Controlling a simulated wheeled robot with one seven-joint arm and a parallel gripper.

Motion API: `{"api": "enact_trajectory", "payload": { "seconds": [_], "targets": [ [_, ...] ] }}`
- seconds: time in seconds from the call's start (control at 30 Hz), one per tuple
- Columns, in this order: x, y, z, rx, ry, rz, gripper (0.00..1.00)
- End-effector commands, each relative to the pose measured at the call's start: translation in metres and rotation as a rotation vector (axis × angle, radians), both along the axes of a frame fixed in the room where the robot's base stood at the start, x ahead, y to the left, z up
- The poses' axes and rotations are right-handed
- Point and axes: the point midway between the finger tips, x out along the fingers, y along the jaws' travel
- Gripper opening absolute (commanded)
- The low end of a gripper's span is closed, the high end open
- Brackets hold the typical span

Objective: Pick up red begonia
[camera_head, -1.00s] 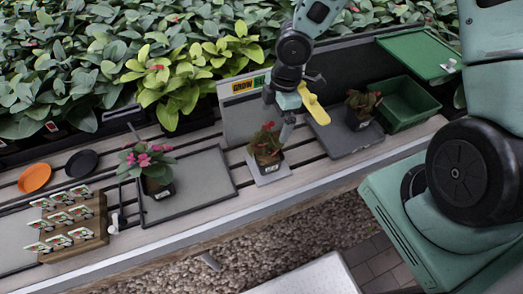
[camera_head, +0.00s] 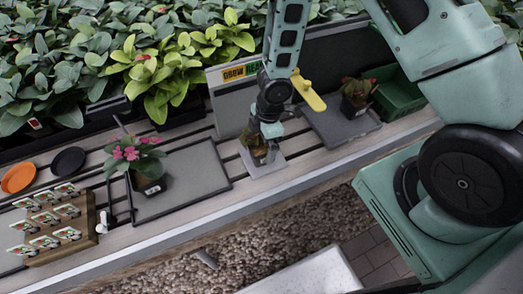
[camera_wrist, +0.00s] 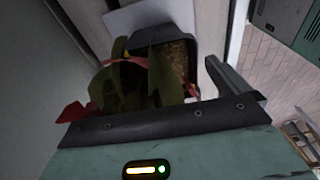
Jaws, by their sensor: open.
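The red begonia (camera_head: 256,155) stands in a dark pot on a small pale square tile on the bench. My gripper (camera_head: 262,138) points down over it and hides most of its leaves and flowers. In the wrist view, the begonia (camera_wrist: 130,88) shows green leaves and red petals, and its dark square pot (camera_wrist: 190,45) holds brown soil. The leaves lie close against the gripper's dark palm edge, and one finger stands to the right of the pot. My gripper is open; the head view does not show clearly whether the fingers touch the pot.
A pink-flowered potted plant (camera_head: 140,165) stands left on a grey tray (camera_head: 195,180). A dark-leaved plant (camera_head: 358,95) stands right on a grey tray, near a green crate (camera_head: 400,98). A yellow trowel-like tool (camera_head: 308,92) is close behind my gripper. A sign panel (camera_head: 229,105) stands behind.

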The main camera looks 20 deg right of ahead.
Motion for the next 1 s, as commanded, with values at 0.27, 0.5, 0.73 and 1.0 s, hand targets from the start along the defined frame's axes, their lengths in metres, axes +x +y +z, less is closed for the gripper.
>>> {"api": "enact_trajectory", "payload": {
  "seconds": [0.27,0.5,0.73,1.0],
  "targets": [
    [0.0,0.004,-0.029,0.0,0.0,0.001,1.0],
    [0.0,0.004,-0.029,0.0,0.0,0.0,0.97],
    [0.0,0.004,-0.029,0.0,0.0,0.0,0.46],
    [0.0,0.004,-0.026,0.001,-0.001,0.0,0.46]
  ]
}}
